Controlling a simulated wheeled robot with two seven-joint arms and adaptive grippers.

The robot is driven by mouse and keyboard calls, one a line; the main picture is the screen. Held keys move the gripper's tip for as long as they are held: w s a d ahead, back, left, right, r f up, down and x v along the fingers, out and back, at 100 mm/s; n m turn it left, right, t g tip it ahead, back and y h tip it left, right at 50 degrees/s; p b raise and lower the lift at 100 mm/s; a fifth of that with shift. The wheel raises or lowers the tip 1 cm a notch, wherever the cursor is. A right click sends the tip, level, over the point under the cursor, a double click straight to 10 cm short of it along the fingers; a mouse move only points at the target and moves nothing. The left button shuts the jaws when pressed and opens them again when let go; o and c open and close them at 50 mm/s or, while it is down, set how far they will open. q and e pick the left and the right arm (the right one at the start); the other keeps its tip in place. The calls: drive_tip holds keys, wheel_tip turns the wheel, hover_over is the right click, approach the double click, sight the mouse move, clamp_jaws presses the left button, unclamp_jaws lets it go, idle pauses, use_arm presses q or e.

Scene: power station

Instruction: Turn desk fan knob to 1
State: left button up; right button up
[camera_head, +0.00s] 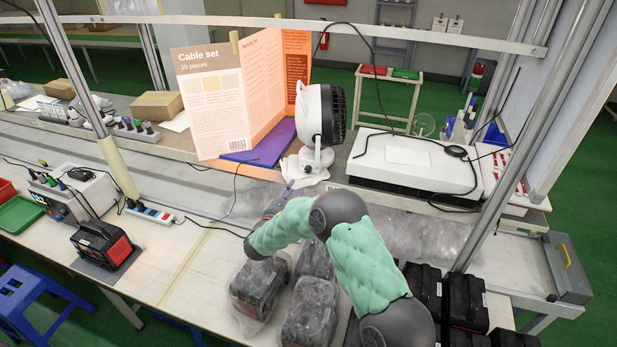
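The white desk fan (315,115) stands on the far bench, with its dark round grille turned to the right. Its white base (306,166) is low at the front of the bench. My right arm, in green covers, rises from the bottom and bends left. My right gripper (287,192) seems to be just beyond the forearm, close in front of the fan base and partly hidden. I cannot tell whether it touches the base or how its fingers stand. My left gripper is not in view.
A tall folded "Cable set" board (230,100) stands left of the fan. A white-topped case (415,163) lies to its right. Black wrapped boxes (310,310) crowd the near bench under my arm. Metal posts (500,150) and loose cables cross the area.

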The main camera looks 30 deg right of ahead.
sight(307, 171)
drive_tip(key=x, duration=0.7)
drive_tip(key=f+x, duration=0.1)
drive_tip(key=x, duration=0.3)
drive_tip(key=shift+w+d+p, duration=0.1)
drive_tip(key=shift+p, duration=0.2)
clamp_jaws()
